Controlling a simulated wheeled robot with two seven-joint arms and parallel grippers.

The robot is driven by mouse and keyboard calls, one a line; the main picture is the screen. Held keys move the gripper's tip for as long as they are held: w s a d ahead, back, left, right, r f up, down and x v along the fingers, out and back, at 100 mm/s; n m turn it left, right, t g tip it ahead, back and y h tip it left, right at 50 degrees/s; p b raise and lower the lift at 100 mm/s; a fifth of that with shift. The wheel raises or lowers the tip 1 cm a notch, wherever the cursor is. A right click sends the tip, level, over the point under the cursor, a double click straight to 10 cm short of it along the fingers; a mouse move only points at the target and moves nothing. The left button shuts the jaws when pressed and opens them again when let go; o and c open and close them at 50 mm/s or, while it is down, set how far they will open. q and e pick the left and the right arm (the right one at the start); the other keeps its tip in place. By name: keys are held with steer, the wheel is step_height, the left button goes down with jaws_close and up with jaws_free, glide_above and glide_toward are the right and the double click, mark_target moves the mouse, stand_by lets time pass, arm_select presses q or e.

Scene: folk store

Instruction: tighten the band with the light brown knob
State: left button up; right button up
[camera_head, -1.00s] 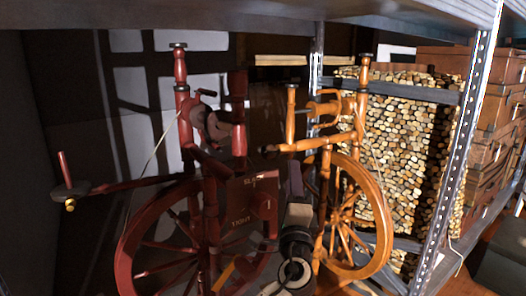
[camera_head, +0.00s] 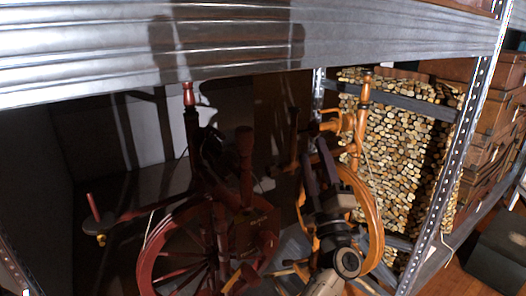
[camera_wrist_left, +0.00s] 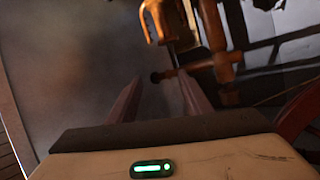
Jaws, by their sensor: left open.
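A light brown spinning wheel (camera_head: 373,215) stands on the shelf beside a dark red one (camera_head: 150,240). My left gripper (camera_head: 314,150) is in front of the light brown wheel's upper frame and partly covers it. In the left wrist view my left gripper (camera_wrist_left: 164,86) is open, its two fingers apart with nothing held. My right gripper is not in view.
A metal shelf board (camera_head: 230,45) hangs low above the wheels. A perforated metal post (camera_head: 455,170) stands on the right. Stacked cut logs (camera_head: 405,140) are behind, and brown boxes (camera_head: 490,130) lie beyond the post. The dark red wheel is close on the left.

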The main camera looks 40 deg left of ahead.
mark_target(266, 167)
arm_select(q)
steer(key=s+a+f+n+g, duration=0.1)
steer(key=f+n+g, duration=0.1)
steer(key=n+g, duration=0.1)
steer(key=s+a+f+n+g+p, duration=0.1)
steer(key=s+a+f+n+g, duration=0.1)
steer(key=n+g, duration=0.1)
steer(key=s+a+f+n+g+p, duration=0.1)
steer(key=a+f+n+g, duration=0.1)
steer(key=f+g, duration=0.1)
steer(key=shift+s+f+n+g, duration=0.1)
steer(key=shift+s+n+g, duration=0.1)
steer(key=shift+n+g, duration=0.3)
steer(key=x, duration=1)
steer(key=shift+f+p, duration=0.1)
steer(key=shift+p, duration=0.25)
